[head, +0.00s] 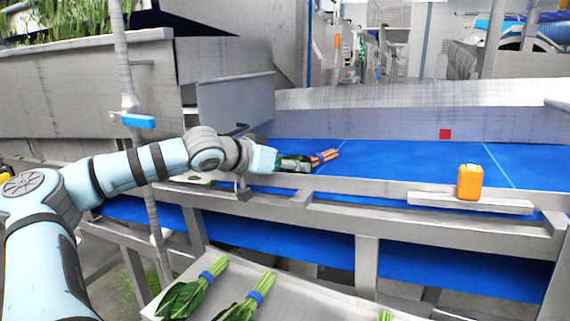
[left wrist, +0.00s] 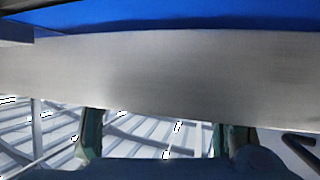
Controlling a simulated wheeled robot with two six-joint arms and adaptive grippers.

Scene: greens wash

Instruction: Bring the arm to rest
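My left arm comes in from the left in the head view and reaches over the near rail of the blue belt. My left gripper (head: 300,165) is at the belt's near side. In the left wrist view its two dark fingers (left wrist: 155,135) stand apart with nothing between them. A bunch with orange-pink stems (head: 326,157) lies on the blue belt (head: 400,165) right by the gripper in the head view. Its leafy end is partly hidden by the gripper, and I cannot tell whether they touch. My right gripper is in neither view.
A metal tray (head: 310,299) below holds green banded bunches (head: 195,290). An upright pole (head: 124,75) with a blue handle stands beside my arm. The belt's right part is clear.

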